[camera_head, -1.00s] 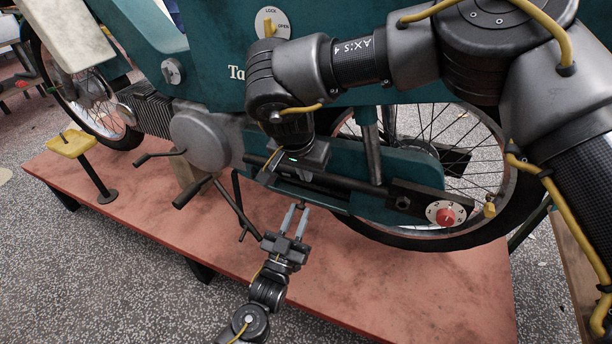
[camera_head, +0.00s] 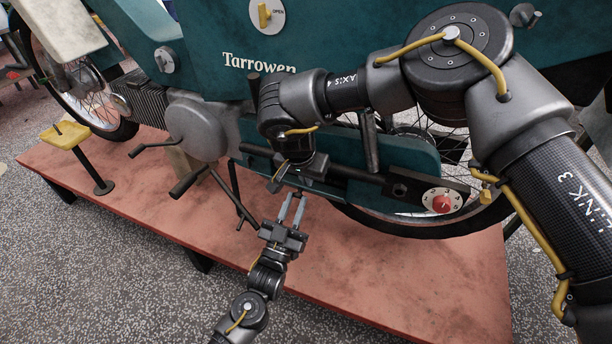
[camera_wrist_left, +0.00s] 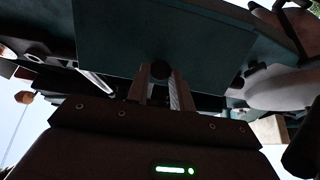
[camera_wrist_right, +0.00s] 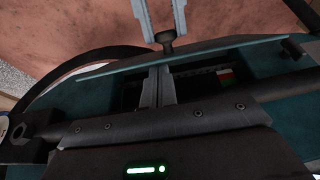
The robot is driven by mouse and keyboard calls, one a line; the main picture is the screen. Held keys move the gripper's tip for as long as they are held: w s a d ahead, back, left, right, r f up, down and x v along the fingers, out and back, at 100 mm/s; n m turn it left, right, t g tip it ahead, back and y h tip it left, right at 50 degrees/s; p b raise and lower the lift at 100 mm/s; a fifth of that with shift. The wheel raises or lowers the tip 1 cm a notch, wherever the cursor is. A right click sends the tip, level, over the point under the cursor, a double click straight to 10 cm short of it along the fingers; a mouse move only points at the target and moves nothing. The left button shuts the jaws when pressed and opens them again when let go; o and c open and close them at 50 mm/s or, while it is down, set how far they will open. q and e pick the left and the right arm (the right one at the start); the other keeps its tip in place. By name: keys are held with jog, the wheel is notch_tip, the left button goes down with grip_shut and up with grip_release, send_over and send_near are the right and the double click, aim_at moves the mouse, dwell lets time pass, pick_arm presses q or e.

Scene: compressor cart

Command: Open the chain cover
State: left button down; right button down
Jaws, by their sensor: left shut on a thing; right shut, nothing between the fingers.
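The teal chain case (camera_head: 400,155) runs along the motorbike's rear wheel. Its cover (camera_head: 330,196) shows along the lower edge as a thin teal flap, tilted out from the case. My left gripper (camera_head: 292,208), reaching in from below, is shut on the cover's dark knob (camera_wrist_right: 167,40); the knob also shows in the left wrist view (camera_wrist_left: 160,70). My right gripper (camera_wrist_right: 158,84) is shut and empty, pointing down at the gap between cover and case. I cannot tell whether it touches the cover.
A dark bar (camera_head: 345,172) crosses the case, with a red-centred dial (camera_head: 442,202) at its right end. Pedals (camera_head: 190,180) and the round engine housing (camera_head: 200,130) stand left of the grippers. The reddish platform (camera_head: 400,285) is clear in front.

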pick_arm(q)
jog(key=shift+d+f, duration=0.1)
jog(key=shift+f, duration=0.15)
pick_arm(e)
jog(key=shift+s+a+f, duration=0.25)
jog(key=shift+s+f, duration=0.25)
jog(key=shift+s, duration=0.2)
pick_arm(q)
jog(key=c, duration=1.5)
grip_release()
jog(key=shift+w, duration=0.1)
jog(key=shift+c, duration=0.2)
jog(key=o, duration=0.3)
pick_arm(e)
jog(key=shift+w, duration=0.15)
pick_arm(q)
jog(key=shift+r, duration=0.1)
